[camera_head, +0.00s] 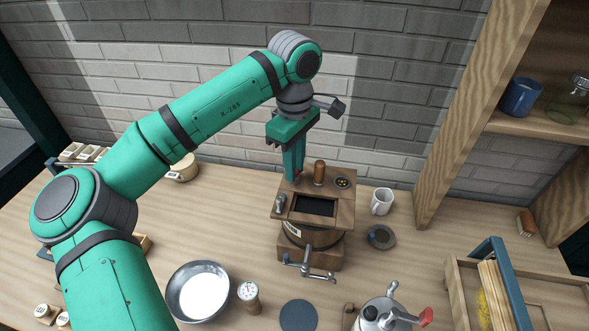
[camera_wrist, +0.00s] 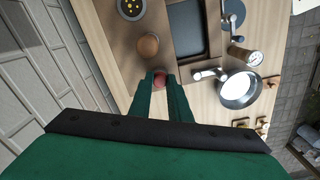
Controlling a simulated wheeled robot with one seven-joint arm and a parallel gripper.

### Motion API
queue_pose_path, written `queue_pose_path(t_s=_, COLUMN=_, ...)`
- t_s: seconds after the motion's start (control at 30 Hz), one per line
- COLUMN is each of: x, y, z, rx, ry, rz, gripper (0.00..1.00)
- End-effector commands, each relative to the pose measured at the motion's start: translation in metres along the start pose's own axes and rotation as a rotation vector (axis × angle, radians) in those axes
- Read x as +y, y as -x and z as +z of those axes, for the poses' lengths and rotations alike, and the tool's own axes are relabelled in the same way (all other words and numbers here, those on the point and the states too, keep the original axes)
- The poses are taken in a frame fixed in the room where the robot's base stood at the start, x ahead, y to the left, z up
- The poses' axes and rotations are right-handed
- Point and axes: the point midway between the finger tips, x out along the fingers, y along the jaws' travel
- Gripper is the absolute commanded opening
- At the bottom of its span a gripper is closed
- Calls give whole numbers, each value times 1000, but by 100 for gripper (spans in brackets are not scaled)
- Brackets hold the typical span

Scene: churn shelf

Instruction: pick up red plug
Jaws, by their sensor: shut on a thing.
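The red plug (camera_wrist: 159,80) shows as a small reddish round top between my fingertips in the wrist view. In the head view only a bit of red (camera_head: 298,176) shows beside the fingertips; the rest is hidden. My gripper (camera_head: 293,176) points down at the back left corner of the wooden churn's top (camera_head: 345,212). In the wrist view my gripper (camera_wrist: 160,76) is shut on the plug. I cannot tell whether the plug is still seated in the top or clear of it.
A brown wooden knob (camera_head: 319,173) stands close to the right of my gripper, with a dark yellow-dotted disc (camera_head: 342,183) beyond it. The churn has a dark opening and a front crank (camera_head: 305,268). A white mug (camera_head: 381,201) and metal bowl (camera_head: 198,291) stand nearby. A brick wall is behind.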

Motion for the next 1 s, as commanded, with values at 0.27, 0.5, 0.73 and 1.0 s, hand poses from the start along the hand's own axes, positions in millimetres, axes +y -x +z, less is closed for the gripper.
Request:
queue_pose_path(t_s=0.27, x=1, y=20, z=1, rx=-1, ry=-1, rz=2, gripper=0)
queue_pose_path(t_s=0.5, x=-25, y=65, z=14, rx=1, ry=-4, rz=3, gripper=0)
queue_pose_path(t_s=0.73, x=-68, y=102, z=38, rx=4, ry=-4, rz=0, gripper=0)
queue_pose_path(t_s=1.0, x=-108, y=123, z=61, rx=3, ry=-1, rz=1, gripper=0)
